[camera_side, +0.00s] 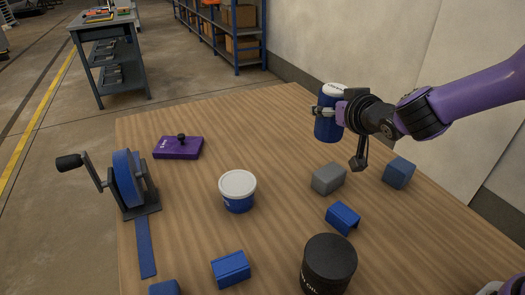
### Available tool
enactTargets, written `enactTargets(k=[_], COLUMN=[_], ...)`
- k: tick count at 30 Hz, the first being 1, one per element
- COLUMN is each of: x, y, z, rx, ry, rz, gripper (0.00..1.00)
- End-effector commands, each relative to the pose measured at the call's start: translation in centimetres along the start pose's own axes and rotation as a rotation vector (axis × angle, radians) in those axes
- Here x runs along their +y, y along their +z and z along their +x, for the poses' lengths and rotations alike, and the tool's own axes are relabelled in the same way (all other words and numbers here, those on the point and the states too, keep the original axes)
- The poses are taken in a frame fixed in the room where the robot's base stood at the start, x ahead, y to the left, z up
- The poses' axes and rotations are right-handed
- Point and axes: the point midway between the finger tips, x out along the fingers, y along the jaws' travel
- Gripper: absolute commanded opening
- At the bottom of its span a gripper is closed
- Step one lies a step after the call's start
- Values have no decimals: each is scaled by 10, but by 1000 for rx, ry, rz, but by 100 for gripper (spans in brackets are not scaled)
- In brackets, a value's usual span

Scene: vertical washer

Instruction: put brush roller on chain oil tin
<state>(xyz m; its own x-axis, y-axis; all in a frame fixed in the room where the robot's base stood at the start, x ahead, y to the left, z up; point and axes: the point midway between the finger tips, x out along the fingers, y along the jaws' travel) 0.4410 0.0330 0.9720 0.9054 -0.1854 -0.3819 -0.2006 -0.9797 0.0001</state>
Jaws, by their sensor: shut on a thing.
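My gripper (322,112) is shut on an upright blue cylinder with a pale top (328,128), likely the brush roller, and holds it in the air above the far right of the table. One candidate is a black round tin (329,262) with partly visible white lettering at the front edge of the picture. The other is a blue tub with a white lid (238,190) in the middle of the table. Both tops are clear, and my gripper is apart from both.
A blue crank device (125,180) with a strap stands at the left. A purple plate with a black knob (178,147) lies behind it. A grey block (328,179) and several blue blocks (399,172) lie on the wooden table (230,125). The far middle is free.

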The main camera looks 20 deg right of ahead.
Motion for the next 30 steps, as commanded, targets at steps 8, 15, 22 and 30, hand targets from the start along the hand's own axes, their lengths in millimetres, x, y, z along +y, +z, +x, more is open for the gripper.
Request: enactTargets(k=[8,15,22,30], x=[-57,-100,-136,-138], y=[40,49,37,23], z=[-27,-76,-165,-254], rx=[1,5,13,10], ry=[-326,-678,-1160,-1566], rz=[-130,-275,-482,-650], gripper=[19,19,19,19])
